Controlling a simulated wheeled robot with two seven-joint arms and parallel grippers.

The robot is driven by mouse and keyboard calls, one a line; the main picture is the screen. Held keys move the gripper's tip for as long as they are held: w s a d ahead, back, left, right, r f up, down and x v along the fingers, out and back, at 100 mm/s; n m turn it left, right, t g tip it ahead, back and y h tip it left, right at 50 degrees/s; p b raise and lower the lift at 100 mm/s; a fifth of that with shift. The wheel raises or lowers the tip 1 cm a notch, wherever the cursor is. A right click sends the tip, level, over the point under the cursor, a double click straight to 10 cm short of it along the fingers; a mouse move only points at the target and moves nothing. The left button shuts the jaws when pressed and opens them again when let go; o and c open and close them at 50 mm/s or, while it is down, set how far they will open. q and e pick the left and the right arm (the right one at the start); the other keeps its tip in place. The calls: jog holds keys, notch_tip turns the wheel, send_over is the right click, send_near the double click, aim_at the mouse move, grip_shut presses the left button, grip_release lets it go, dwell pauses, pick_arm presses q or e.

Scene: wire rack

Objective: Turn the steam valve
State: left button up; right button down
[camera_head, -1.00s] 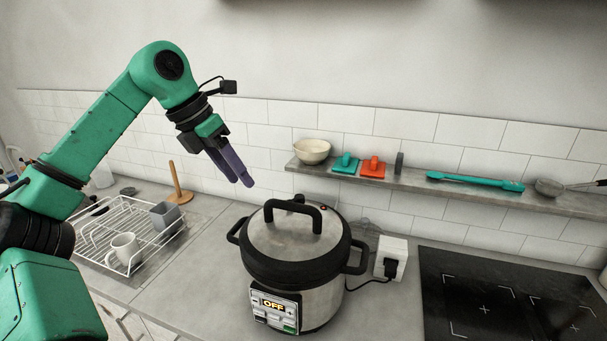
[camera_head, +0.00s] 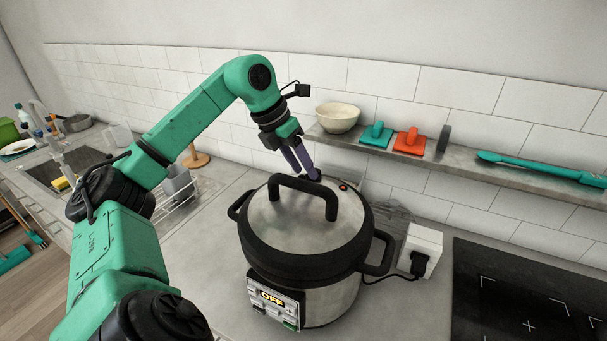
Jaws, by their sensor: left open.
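A pressure cooker (camera_head: 330,290) with a steel lid, black rim and black arched handle stands on the counter, its display reading OFF. The steam valve (camera_head: 314,177) is a small black part at the back of the lid, behind the handle and partly hidden by my fingers. My left gripper (camera_head: 302,165) has purple fingers pointing down at the valve. It is open, with its fingertips at or just behind the valve; I cannot tell whether they touch it. My right gripper is out of view.
A wall shelf (camera_head: 465,171) behind the cooker holds a bowl (camera_head: 337,117), teal and orange tools and a long teal utensil. A white socket box (camera_head: 424,246) with a plugged cord and a black cooktop (camera_head: 520,290) are right. A dish rack (camera_head: 178,212) is left.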

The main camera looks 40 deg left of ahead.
pick_arm(q)
jog(key=shift+d+f, duration=0.15)
jog(key=shift+f, duration=0.15)
jog(key=shift+s+d+r, duration=0.15)
jog(key=shift+s, duration=0.25)
grip_shut()
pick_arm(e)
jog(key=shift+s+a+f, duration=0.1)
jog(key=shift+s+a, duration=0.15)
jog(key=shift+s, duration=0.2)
